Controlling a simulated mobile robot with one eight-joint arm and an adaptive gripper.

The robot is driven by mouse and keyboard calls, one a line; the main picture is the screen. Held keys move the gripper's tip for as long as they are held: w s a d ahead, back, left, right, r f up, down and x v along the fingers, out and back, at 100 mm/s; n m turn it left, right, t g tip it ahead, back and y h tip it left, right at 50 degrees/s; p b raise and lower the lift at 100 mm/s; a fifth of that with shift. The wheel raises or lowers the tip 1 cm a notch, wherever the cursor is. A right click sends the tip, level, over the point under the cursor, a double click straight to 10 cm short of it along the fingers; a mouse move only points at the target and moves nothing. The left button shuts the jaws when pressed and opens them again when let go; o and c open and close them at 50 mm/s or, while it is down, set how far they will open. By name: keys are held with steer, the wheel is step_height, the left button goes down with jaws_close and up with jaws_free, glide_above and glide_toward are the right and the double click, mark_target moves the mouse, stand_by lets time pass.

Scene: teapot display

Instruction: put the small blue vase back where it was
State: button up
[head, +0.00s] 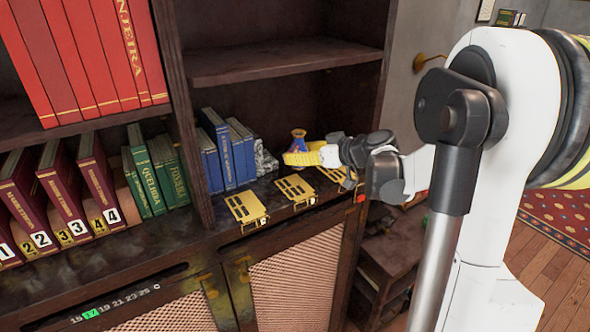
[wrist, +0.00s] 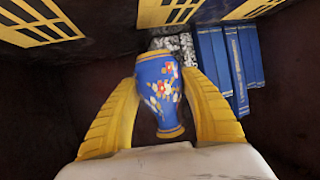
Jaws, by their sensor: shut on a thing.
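The small blue vase (wrist: 158,92) has painted flowers and a gold rim and foot. In the wrist view my gripper (wrist: 160,95) has its yellow fingers on both sides of the vase, shut on it. In the head view the vase (head: 298,138) shows its upper part just beyond my yellow fingers (head: 304,156), which hide its lower part. It is over the shelf at the right, beside a grey patterned object (head: 264,160). I cannot tell whether its foot touches the shelf.
Blue books (head: 226,150) stand left of the grey object. Several gold slotted plates (head: 246,206) lie along the shelf's front edge. The cabinet's right side wall (head: 376,110) and the shelf above (head: 280,62) bound the space. Green and red books fill the left compartments.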

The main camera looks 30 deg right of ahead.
mark_target(303, 168)
steer(key=shift+w+a+f, duration=0.25)
steer(key=shift+a+f, duration=0.2)
steer(key=shift+a, duration=0.05)
step_height(303, 168, down, 4)
steer(key=shift+d+r+b, duration=0.1)
steer(key=shift+b, duration=0.35)
steer(key=o, duration=1.3)
steer(key=shift+c, duration=0.2)
